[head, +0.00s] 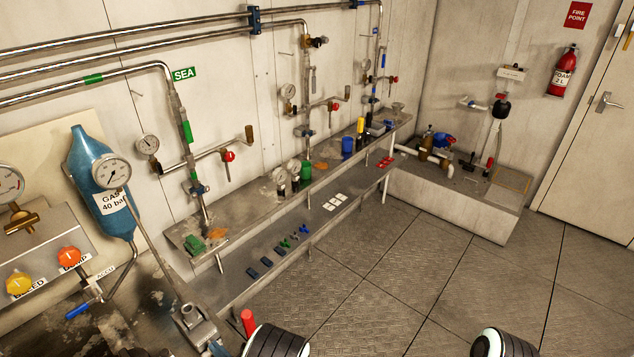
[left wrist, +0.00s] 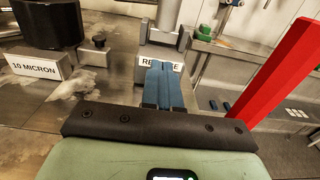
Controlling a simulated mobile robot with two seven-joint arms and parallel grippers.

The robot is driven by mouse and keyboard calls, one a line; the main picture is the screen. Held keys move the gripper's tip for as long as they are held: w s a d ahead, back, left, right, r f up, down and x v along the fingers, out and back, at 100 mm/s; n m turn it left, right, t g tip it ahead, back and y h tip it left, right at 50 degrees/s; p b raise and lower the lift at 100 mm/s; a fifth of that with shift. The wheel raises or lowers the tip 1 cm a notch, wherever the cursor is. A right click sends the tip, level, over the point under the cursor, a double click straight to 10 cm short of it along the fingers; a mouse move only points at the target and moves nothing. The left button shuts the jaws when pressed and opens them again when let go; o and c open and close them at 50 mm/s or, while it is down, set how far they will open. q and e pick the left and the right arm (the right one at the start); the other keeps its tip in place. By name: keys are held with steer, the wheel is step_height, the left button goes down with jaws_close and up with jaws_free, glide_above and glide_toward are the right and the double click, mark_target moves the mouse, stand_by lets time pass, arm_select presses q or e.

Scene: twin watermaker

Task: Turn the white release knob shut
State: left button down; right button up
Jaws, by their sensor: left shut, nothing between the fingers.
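The white release knob cannot be made out in either view. In the left wrist view a white label (left wrist: 145,59), partly covered and reading "RE…E", sits on the front of a grey metal block (left wrist: 158,36). My left gripper (left wrist: 162,68) is shut and empty, its blue fingers together in front of that label. The fingers may hide the knob; I cannot tell whether they touch anything. In the head view the grey block (head: 195,325) is at the bottom, and the blue fingertips of my left gripper (head: 216,349) show just below it. My right gripper is not in view.
A red handle (left wrist: 272,68) rises close to the right of my left gripper; it also shows in the head view (head: 248,322). A "10 MICRON" block (left wrist: 38,67) stands to the left. Orange (head: 69,257) and yellow (head: 18,283) knobs are on the panel.

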arm_select(q)
steer(key=shift+w+d+f+b, duration=0.15)
steer(key=shift+d+f+b, duration=0.05)
steer(key=shift+b, duration=0.2)
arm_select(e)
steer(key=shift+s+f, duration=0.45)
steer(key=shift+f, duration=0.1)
arm_select(q)
steer(key=shift+r, duration=0.1)
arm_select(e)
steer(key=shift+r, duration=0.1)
arm_select(q)
steer(key=shift+r, duration=0.35)
steer(key=v, duration=0.4)
steer(key=shift+s+d+b, duration=0.25)
steer(key=shift+b, duration=0.05)
steer(key=shift+s+d, duration=0.35)
steer(key=shift+d, duration=0.1)
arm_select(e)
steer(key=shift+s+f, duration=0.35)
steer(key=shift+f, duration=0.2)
arm_select(q)
steer(key=shift+r, duration=0.1)
